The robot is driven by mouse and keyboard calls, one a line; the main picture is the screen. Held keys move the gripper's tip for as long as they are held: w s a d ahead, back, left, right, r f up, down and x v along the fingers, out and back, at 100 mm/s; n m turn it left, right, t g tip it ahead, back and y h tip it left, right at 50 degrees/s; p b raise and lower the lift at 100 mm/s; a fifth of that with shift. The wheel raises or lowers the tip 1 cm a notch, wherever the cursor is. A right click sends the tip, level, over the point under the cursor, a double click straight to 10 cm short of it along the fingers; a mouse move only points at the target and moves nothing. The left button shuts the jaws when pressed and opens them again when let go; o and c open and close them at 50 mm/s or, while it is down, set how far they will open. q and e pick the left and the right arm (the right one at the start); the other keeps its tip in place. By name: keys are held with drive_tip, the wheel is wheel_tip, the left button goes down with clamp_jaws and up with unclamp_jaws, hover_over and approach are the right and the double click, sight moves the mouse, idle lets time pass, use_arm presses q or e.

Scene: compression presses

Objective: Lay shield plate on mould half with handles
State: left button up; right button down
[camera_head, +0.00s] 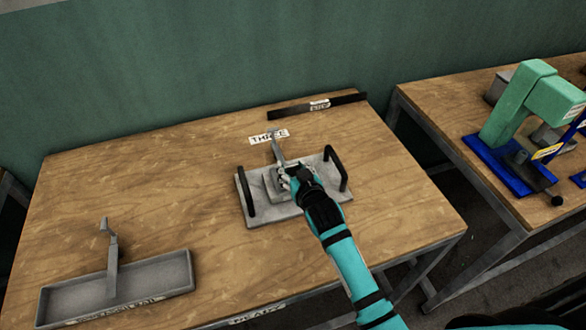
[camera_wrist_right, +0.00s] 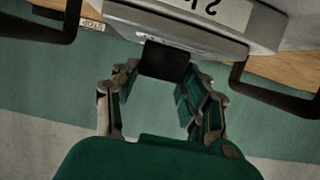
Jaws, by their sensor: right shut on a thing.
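The mould half with handles (camera_head: 284,208) is a light grey slab on the wooden table, with a black loop handle at its left and right. A smaller grey plate, seemingly the shield plate (camera_head: 271,190), is over its middle, with a thin metal upright behind it. I cannot tell whether the two touch. My right gripper (camera_head: 290,173) is shut on this plate. In the wrist view, my right gripper (camera_wrist_right: 160,88) has a black block between its fingers, at the edge of a grey plate with a white label (camera_wrist_right: 205,12). My left gripper is not in view.
A grey tray (camera_head: 70,300) with a metal upright stands at the front left. A "THREE" label (camera_head: 268,137) and a dark bar (camera_head: 290,112) lie behind the mould. A green and blue press (camera_head: 530,110) stands on another table at right. The table's left middle is clear.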

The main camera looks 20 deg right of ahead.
drive_tip(key=c, duration=0.7)
unclamp_jaws()
drive_tip(key=shift+o, duration=0.2)
drive_tip(key=shift+s, duration=0.1)
drive_tip(key=b+v, duration=0.1)
drive_tip(key=v, duration=1.1)
